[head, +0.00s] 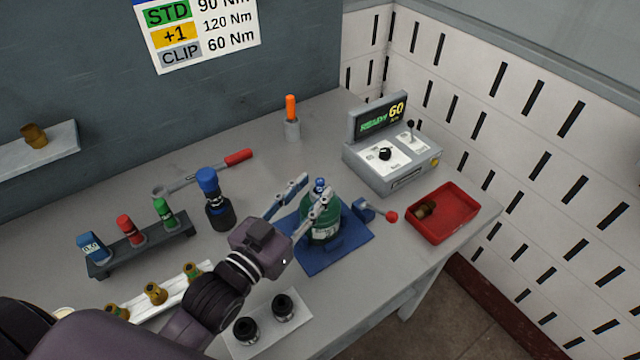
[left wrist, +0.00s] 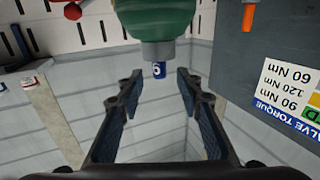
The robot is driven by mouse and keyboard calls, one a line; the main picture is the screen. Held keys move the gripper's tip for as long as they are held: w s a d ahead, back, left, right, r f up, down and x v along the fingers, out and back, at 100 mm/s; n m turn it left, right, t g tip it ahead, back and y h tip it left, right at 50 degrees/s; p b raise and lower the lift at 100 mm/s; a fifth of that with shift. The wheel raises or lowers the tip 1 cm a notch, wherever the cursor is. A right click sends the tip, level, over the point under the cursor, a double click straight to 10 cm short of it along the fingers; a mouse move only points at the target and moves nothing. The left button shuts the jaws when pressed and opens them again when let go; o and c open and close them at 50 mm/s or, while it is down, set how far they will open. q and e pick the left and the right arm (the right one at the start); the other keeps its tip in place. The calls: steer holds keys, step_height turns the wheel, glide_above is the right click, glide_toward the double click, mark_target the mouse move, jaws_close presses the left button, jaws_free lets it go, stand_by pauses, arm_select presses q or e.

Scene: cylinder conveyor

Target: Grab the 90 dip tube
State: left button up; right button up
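A green cylinder (head: 320,222) stands upright in a blue clamp fixture (head: 345,255). A small blue piece (head: 320,184) with white marking sits at its neck; in the left wrist view, which is upside down, this piece (left wrist: 159,70) bears a character like an inverted 9. I cannot read a full 90 on it. My left gripper (head: 315,187) is open with its fingers on either side of the blue piece; in the left wrist view the gripper (left wrist: 158,88) shows clear gaps on both sides. My right gripper is not in view.
A dark rack (head: 140,250) holds blue, red and green capped items at left. A black bottle with a blue cap (head: 214,200) stands near my arm. A red tray (head: 463,222) and a control box (head: 390,160) reading 60 stand at right. A torque wrench (head: 205,173) lies behind.

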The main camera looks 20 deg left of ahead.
mark_target(318, 184)
arm_select(q)
steer(key=x, duration=0.2)
steer(key=shift+w+p, duration=0.35)
steer(key=shift+p, duration=0.05)
steer(key=shift+w+d+f, duration=0.1)
steer(key=shift+w+d, duration=0.05)
steer(key=shift+w, duration=0.3)
steer(key=shift+c, duration=2)
jaws_close()
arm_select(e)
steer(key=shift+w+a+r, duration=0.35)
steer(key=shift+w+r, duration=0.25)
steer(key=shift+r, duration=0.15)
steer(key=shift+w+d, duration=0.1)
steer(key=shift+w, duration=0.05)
